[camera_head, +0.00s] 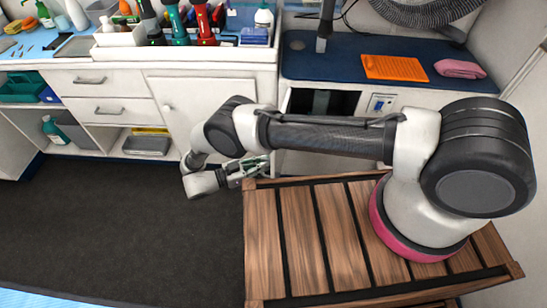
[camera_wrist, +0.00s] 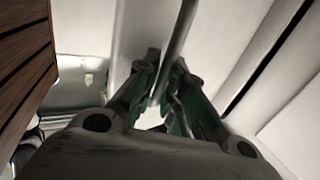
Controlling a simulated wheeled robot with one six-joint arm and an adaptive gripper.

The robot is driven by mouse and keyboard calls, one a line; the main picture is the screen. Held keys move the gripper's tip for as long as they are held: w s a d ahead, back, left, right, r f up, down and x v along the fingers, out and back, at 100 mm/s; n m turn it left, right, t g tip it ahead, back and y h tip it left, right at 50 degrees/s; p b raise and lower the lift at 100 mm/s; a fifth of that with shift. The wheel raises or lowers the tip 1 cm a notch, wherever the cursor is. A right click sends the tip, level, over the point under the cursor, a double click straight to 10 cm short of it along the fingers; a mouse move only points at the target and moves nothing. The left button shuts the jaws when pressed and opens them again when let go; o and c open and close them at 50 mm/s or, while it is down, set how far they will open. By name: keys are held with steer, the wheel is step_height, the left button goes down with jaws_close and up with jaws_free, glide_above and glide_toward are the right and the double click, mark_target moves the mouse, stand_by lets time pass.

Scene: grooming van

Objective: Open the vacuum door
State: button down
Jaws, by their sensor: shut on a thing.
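My gripper (camera_head: 258,166) is low in front of the white cabinets, beside the wooden slatted top. In the wrist view its green-lined fingers (camera_wrist: 168,98) are closed on a thin grey bar or edge (camera_wrist: 178,40) that runs upward between pale panels. I cannot tell whether this is a handle or the door's edge. Under the blue counter on the right, a dark opening (camera_head: 325,102) shows in the cabinet, with a small switch panel (camera_head: 381,103) beside it. My arm hides much of the front below it, so how far the vacuum door stands open is unclear.
The wooden slatted top (camera_head: 300,235) lies close to my gripper. A white cabinet door (camera_head: 205,100) and drawers stand to the left. An orange mat (camera_head: 395,68) and pink cloth (camera_head: 460,68) lie on the blue counter (camera_head: 345,60). The dark floor (camera_head: 120,225) at left is clear.

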steer(key=shift+w+a+r+g, duration=0.3)
steer(key=shift+w+a, duration=0.15)
steer(key=c, duration=1.5)
jaws_free()
steer(key=shift+w, duration=0.1)
